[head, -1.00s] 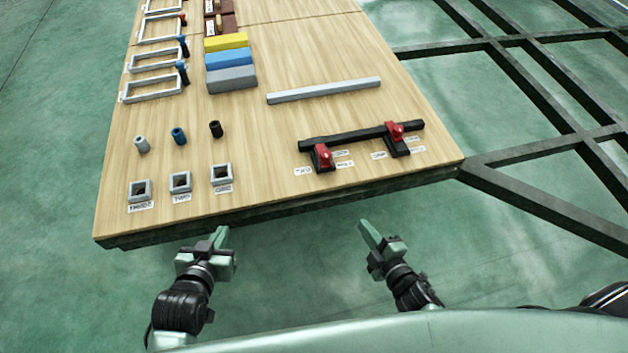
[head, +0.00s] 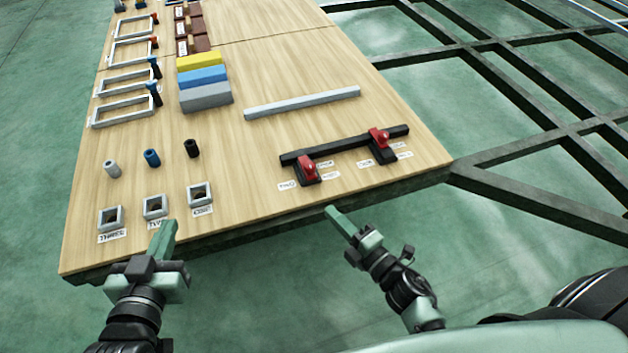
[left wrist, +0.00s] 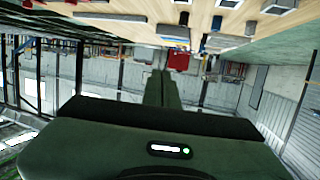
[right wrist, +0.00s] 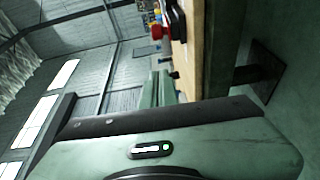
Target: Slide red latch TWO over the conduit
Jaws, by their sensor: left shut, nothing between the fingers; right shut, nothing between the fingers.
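Two red latches on black bases stand near the table's front edge in the head view. The left red latch (head: 306,168) has a small tag that seems to read TWO; the right red latch (head: 379,138) has a tag too small to read surely. A long black bar, apparently the conduit (head: 345,146), lies across both bases. My right gripper (head: 332,212) is shut and empty, just off the front edge, in front of and slightly right of the left latch. My left gripper (head: 165,228) is shut and empty at the front edge, by the square sockets. A red latch knob (right wrist: 158,31) shows in the right wrist view.
Square sockets (head: 200,194) with number tags and short pegs (head: 152,158) stand at the left front. A loose grey bar (head: 302,102) lies behind the black one. Coloured blocks (head: 205,97) and grey frames (head: 122,110) are farther back. The table's right front has bare wood.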

